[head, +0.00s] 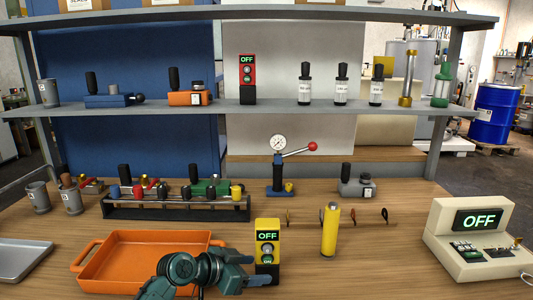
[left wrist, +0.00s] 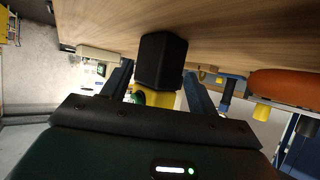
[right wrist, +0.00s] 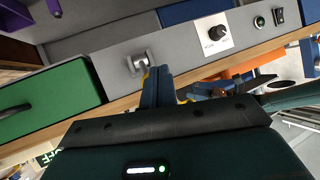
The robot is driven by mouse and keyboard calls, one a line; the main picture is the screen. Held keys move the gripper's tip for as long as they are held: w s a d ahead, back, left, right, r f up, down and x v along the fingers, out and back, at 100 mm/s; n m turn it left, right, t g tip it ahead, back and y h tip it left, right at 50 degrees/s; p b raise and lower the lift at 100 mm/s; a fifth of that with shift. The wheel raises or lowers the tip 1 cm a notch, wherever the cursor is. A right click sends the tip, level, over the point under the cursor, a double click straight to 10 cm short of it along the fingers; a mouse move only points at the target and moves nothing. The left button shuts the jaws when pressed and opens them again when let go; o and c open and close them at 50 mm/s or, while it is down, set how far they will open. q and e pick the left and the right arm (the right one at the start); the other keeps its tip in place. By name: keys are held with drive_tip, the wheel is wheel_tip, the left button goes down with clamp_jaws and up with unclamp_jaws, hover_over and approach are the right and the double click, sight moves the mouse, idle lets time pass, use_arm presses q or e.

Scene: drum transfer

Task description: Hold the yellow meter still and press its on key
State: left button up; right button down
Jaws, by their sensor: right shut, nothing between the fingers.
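The yellow meter (head: 267,226) stands upright on the table in the head view, with a black lower part and a lit display reading OFF. Below the display are a round dial and a green key (head: 267,262). My left gripper (head: 256,270) is low at the meter, its fingers open and reaching to either side of it. In the left wrist view, the meter's black base (left wrist: 161,62) sits between the spread fingers, with a gap visible at the left finger. My right gripper (right wrist: 157,82) is shut and empty in the right wrist view, before a grey panel; the head view does not show it.
An orange tray (head: 80,268) lies left of the meter, partly behind my left arm. A yellow cylinder (head: 329,232) stands to the right, before a row of small hooks. A beige console (head: 440,232) reading OFF stands far right. A red meter (head: 247,68) is on the shelf.

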sight(263, 269)
use_arm(q)
drive_tip(key=shift+w+d+f+b, duration=0.45)
drive_tip(key=shift+d+f+b, duration=0.15)
drive_tip(key=shift+d+f, duration=0.2)
drive_tip(key=shift+w+d+f, duration=0.1)
drive_tip(key=shift+w+d, duration=0.1)
drive_tip(key=shift+d, duration=0.05)
drive_tip(key=shift+w+d+b, duration=0.1)
drive_tip(key=shift+d+b, duration=0.1)
drive_tip(key=shift+b, duration=0.1)
use_arm(e)
drive_tip(key=shift+s+d+f+t, duration=0.1)
drive_tip(key=shift+s+d+t, duration=0.15)
drive_tip(key=shift+t, duration=0.15)
use_arm(q)
drive_tip(key=c, duration=0.6)
use_arm(e)
drive_tip(key=shift+d, duration=0.1)
use_arm(q)
drive_tip(key=shift+c, duration=0.2)
use_arm(e)
drive_tip(key=shift+w, duration=0.25)
drive_tip(key=shift+s+f, duration=0.1)
drive_tip(key=shift+s, duration=0.15)
